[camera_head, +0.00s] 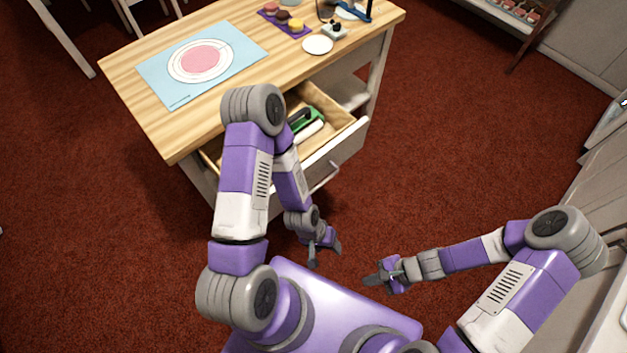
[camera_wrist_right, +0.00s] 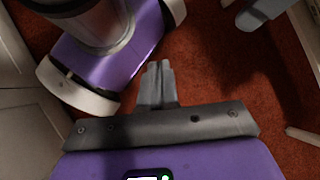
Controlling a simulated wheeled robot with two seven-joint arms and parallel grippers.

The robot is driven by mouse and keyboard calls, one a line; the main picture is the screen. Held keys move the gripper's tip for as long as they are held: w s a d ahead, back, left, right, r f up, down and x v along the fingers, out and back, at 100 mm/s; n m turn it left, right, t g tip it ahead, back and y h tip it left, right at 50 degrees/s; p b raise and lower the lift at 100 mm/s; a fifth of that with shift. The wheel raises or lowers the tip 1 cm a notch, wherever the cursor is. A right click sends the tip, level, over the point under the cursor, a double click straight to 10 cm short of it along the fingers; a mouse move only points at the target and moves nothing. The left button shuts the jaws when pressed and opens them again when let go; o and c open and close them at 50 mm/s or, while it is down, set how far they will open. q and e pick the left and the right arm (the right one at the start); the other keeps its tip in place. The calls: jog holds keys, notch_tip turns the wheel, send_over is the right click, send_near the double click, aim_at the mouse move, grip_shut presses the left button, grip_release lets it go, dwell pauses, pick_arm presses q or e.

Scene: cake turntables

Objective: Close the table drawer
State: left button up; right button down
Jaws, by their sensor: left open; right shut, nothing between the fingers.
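The table drawer (camera_head: 337,153) is pulled out from the front of the wooden table (camera_head: 200,107). A green and white item (camera_head: 306,124) lies inside it. The drawer's white front carries a metal handle (camera_head: 326,178). My left gripper (camera_head: 326,252) is open and empty, below and in front of the drawer front, apart from the handle. My left arm hides part of the drawer. My right gripper (camera_head: 374,279) is shut and empty, farther from the drawer, over my base. In the right wrist view its fingers (camera_wrist_right: 158,75) are together.
On the tabletop lie a blue mat (camera_head: 160,90) with a round pink and white piece, a purple tray (camera_head: 287,22) of pastries and a white plate (camera_head: 317,44). Red carpet (camera_head: 440,150) is clear right of the table. Pale cabinets stand at the right edge.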

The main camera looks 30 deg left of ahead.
jog(key=w+a+r+m+t+y, duration=0.2)
jog(key=w+a+r+m+y, duration=0.2)
jog(key=w+a+m+y, duration=0.3)
jog(key=m+t+y+b, duration=0.1)
jog(key=m+t+y, duration=0.2)
jog(key=m+t, duration=0.5)
send_near(310, 174)
jog(key=shift+n+t, duration=0.3)
jog(key=shift+n, duration=0.2)
jog(key=b+x, duration=0.3)
jog(key=x, duration=0.4)
jog(key=shift+s, duration=0.2)
